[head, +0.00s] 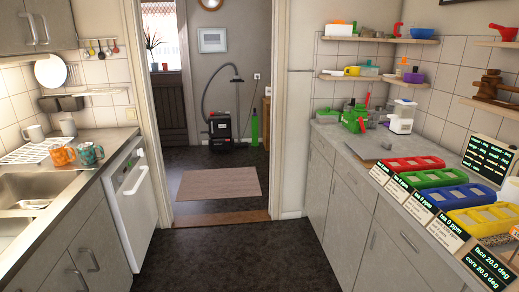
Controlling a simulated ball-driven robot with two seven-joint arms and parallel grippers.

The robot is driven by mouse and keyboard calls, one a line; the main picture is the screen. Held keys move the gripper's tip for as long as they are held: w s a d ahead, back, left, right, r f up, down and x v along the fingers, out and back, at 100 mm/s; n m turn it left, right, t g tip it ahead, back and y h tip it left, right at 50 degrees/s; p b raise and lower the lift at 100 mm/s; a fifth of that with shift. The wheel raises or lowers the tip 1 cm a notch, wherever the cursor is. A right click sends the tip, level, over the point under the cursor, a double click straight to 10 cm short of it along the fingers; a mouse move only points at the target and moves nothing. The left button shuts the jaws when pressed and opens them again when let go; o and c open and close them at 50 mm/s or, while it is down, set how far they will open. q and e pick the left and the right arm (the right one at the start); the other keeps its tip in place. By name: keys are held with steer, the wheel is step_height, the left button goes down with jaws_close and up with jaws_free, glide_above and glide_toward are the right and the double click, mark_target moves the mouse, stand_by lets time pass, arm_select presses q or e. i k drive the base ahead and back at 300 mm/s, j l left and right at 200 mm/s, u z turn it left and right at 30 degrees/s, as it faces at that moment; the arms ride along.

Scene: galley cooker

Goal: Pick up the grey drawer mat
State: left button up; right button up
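A flat grey sheet (368,151), which looks like the grey drawer mat, lies on the right counter. It is behind the red tray and in front of the green items; its outline is faint against the grey counter top. Neither of my grippers shows in the head view, so I cannot see whether they are open or shut.
The right counter (345,143) carries red (413,163), green (432,177), blue (455,196) and yellow (484,218) trays with label cards. A sink (38,186) and dishwasher (136,198) are left. The dark floor between is clear to the doorway; a rug (218,184) lies beyond.

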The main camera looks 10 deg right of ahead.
mark_target(368, 150)
steer(key=i+z, duration=0.15)
steer(key=i, duration=0.5)
steer(key=i+j+z, duration=0.2)
steer(key=i, duration=0.45)
